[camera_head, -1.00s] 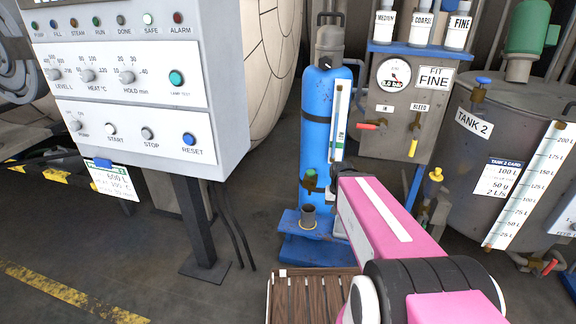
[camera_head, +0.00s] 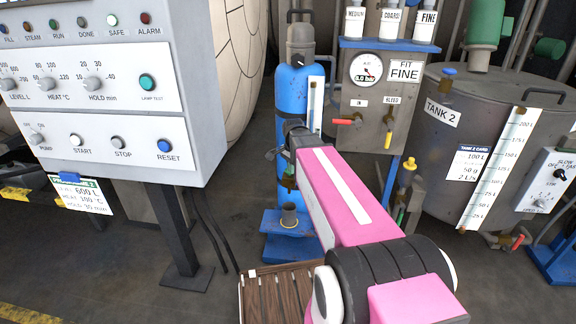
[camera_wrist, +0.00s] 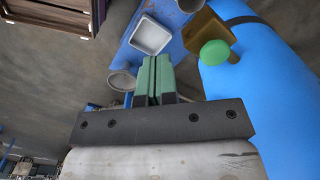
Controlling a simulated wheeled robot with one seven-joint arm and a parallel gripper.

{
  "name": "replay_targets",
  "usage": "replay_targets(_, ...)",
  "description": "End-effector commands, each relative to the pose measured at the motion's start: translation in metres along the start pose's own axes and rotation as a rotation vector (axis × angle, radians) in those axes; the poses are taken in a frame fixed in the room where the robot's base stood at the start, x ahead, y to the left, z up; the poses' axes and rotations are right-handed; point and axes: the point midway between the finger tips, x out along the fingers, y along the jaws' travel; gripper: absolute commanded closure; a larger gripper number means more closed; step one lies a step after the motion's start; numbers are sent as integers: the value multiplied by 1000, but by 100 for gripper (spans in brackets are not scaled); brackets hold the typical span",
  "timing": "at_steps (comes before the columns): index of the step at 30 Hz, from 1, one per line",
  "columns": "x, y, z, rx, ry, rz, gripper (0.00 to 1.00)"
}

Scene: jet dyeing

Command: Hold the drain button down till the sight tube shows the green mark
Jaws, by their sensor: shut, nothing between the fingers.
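The drain button is likely the green round knob (camera_wrist: 214,52) on a brass fitting, beside the blue cylinder (camera_wrist: 262,80) in the wrist view. In the head view my arm mostly hides that fitting. My gripper (camera_wrist: 153,60) is shut and empty, its green fingers left of the green button and apart from it in the picture. The sight tube (camera_head: 315,100) is a pale upright strip on the right side of the blue cylinder (camera_head: 290,105); my arm covers its lower end. I cannot read its level or a green mark.
A blue base with a grey cup (camera_head: 289,214) stands below the cylinder. A control panel (camera_head: 100,100) is at the left, a filter panel with a gauge (camera_head: 366,68) and Tank 2 (camera_head: 440,150) at the right. A wooden slatted top (camera_head: 275,300) is in front.

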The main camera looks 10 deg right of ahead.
Motion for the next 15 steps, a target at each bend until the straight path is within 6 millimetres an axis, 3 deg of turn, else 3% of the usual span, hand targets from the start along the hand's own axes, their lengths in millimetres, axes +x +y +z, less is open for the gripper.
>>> replay_targets(1, -10, -14, -8, 78, 1, -2, 100)
replay_targets(6, -44, -40, -22, 357, 0, -1, 100)
replay_targets(15, -91, -70, -39, 723, 0, 2, 100)
